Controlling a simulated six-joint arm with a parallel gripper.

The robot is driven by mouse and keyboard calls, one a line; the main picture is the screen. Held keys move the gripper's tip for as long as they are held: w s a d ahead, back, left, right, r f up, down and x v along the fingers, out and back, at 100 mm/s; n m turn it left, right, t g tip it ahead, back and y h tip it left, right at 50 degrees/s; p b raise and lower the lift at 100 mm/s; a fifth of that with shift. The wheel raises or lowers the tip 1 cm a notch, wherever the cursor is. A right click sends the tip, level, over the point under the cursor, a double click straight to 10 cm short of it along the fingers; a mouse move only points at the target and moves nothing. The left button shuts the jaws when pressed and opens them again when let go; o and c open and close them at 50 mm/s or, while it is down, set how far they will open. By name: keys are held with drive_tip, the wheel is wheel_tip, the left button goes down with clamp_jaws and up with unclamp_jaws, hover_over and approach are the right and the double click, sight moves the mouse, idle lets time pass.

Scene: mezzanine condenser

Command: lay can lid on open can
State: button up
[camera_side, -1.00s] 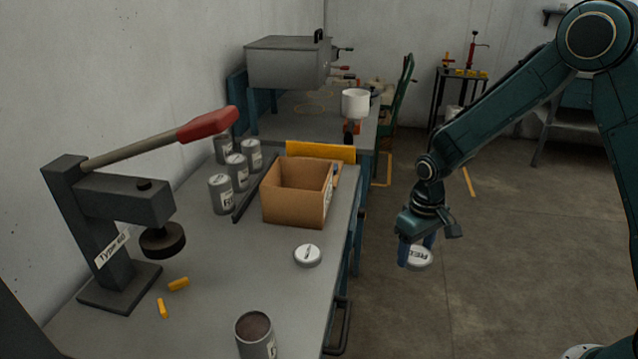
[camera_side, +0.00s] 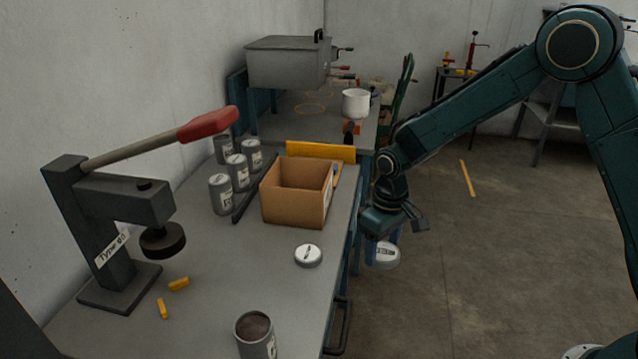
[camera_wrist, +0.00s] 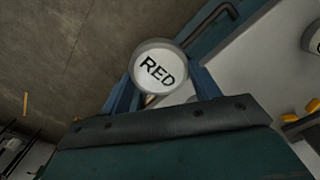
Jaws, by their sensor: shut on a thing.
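A round white lid (camera_side: 386,255) is held between the blue fingers of my gripper (camera_side: 383,250), beyond the bench's right edge. In the wrist view the lid (camera_wrist: 160,68) reads "RED" and sits between the two fingertips (camera_wrist: 160,80). An open grey can (camera_side: 255,337) stands upright at the front of the bench, its dark inside showing and its bottom cut off by the picture edge. My gripper is behind and to the right of this can, apart from it. A second white lid (camera_side: 308,255) lies flat on the bench.
A can press (camera_side: 110,235) with a red-handled lever stands at left, with yellow pieces (camera_side: 178,284) by its base. A cardboard box (camera_side: 292,205) and several closed grey cans (camera_side: 222,195) stand farther back. The bench between the loose lid and open can is clear.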

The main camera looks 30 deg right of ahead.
drive_tip(key=w+a+r+n, duration=0.1)
drive_tip(key=a+r+n, duration=0.1)
drive_tip(key=a, duration=0.5)
drive_tip(key=w+a+r+n, duration=0.2)
drive_tip(key=a, duration=0.6)
drive_tip(key=n, duration=0.3)
approach(251, 325)
drive_tip(key=shift+w+d, duration=0.25)
drive_tip(key=shift+d, duration=0.15)
drive_tip(key=shift+s+a+r, duration=0.15)
drive_tip(key=shift+s+a, duration=0.05)
drive_tip(key=shift+a, duration=0.3)
drive_tip(key=shift+f, duration=0.25)
drive_tip(key=shift+f, duration=3.05)
drive_tip(key=o, duration=1)
